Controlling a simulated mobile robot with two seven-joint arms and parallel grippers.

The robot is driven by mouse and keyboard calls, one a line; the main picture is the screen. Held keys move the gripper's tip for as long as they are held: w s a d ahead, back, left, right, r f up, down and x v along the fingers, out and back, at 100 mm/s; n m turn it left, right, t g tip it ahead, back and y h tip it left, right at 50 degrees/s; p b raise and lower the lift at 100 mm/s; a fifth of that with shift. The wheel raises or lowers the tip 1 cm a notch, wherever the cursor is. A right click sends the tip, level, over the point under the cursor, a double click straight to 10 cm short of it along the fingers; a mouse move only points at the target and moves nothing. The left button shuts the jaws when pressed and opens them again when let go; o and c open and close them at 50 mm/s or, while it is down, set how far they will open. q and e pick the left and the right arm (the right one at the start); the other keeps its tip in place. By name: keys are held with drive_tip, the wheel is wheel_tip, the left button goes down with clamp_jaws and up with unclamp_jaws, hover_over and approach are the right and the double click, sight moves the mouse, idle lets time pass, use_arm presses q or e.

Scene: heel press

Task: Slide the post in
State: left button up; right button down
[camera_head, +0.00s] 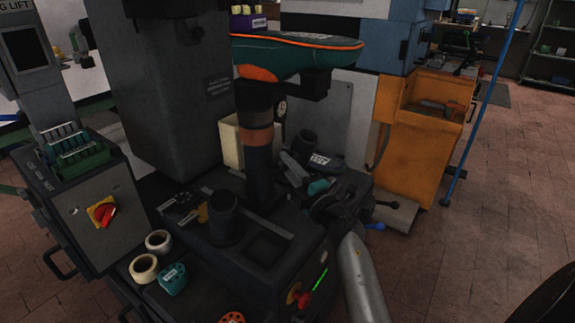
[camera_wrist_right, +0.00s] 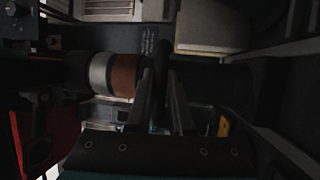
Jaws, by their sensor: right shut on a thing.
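The post (camera_head: 258,143) is a dark upright column with an orange-brown band, under the teal and orange shoe-shaped top (camera_head: 300,52). Its foot meets the dark machine bed, and I cannot tell how deep it sits. My right gripper (camera_head: 293,165) is at the post's right side, low down. In the right wrist view the post (camera_wrist_right: 124,75) lies across the picture with a silver and a brown band. There the right gripper's fingers (camera_wrist_right: 163,105) are shut on a dark bar (camera_wrist_right: 161,70), apparently part of the post. My left gripper is not in view.
On the bed are a short dark cylinder (camera_head: 223,212) and a square recess (camera_head: 266,249). A control box with a red switch (camera_head: 103,212) and tape rolls (camera_head: 158,241) stand left. A cream bin (camera_head: 231,143) is behind the post.

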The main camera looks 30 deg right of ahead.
sight(267, 162)
drive_tip(key=shift+w, duration=0.1)
idle(0.5)
drive_tip(key=shift+w+a, duration=0.2)
drive_tip(key=shift+w, duration=0.1)
drive_tip(key=w, duration=0.2)
drive_tip(key=w+a, duration=0.1)
drive_tip(key=w, duration=0.1)
drive_tip(key=w+a, duration=0.1)
drive_tip(key=w, duration=0.1)
drive_tip(key=shift+a+b, duration=0.25)
drive_tip(key=shift+b, duration=0.05)
drive_tip(key=shift+w+a, duration=0.15)
drive_tip(key=shift+w, duration=0.25)
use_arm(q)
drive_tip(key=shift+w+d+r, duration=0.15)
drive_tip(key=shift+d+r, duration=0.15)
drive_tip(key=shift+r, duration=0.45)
use_arm(e)
drive_tip(key=shift+w+r, duration=0.1)
